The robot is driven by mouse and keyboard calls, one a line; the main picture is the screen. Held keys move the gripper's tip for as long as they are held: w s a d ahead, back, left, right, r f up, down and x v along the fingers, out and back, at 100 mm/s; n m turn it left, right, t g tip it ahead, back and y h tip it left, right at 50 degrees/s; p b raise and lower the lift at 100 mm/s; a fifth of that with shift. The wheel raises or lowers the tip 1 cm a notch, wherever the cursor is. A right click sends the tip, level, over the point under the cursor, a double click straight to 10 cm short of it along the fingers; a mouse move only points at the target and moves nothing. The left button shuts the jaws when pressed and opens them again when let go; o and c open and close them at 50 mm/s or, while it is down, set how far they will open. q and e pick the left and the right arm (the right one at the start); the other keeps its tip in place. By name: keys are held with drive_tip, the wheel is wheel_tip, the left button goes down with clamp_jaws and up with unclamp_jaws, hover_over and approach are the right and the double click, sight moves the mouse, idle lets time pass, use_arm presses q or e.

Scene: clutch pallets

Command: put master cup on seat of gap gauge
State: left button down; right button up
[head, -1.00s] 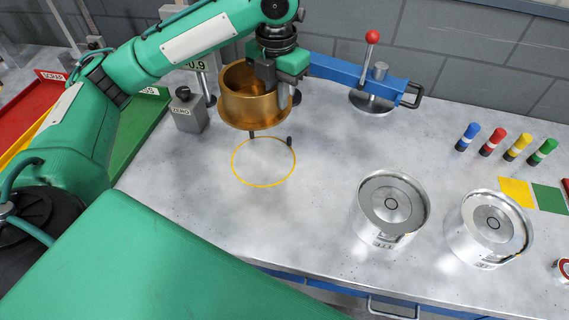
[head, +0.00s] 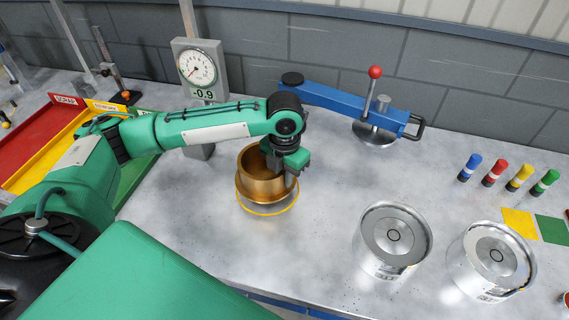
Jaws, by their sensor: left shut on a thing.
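The master cup (head: 262,188), a brass-coloured open cup with a flange at its base, is upright at the yellow ring marked on the bench. The ring (head: 270,213) shows below and around its flange; I cannot tell whether the cup touches the bench. My left gripper (head: 284,165) is shut on the cup's right wall from above. The gap gauge (head: 198,67) stands behind and left, with a round dial and a readout of -0.9. Its lower part is mostly hidden by my left arm, and I cannot make out its seat. My right gripper is not in view.
A blue arm fixture (head: 335,103) with a red-knobbed lever stands behind the cup. Two silver cylinders (head: 393,236) (head: 492,261) stand at the right. Several coloured pegs (head: 494,171) and red, yellow and green trays (head: 42,132) flank the bench. The bench between cup and cylinders is clear.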

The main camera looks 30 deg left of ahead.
use_arm(q)
drive_tip(key=shift+f, duration=2.05)
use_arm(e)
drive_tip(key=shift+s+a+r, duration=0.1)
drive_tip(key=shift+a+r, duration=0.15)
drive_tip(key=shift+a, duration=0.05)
use_arm(q)
drive_tip(key=c, duration=1.5)
unclamp_jaws()
drive_tip(key=shift+f, duration=0.15)
drive_tip(key=shift+o, duration=0.3)
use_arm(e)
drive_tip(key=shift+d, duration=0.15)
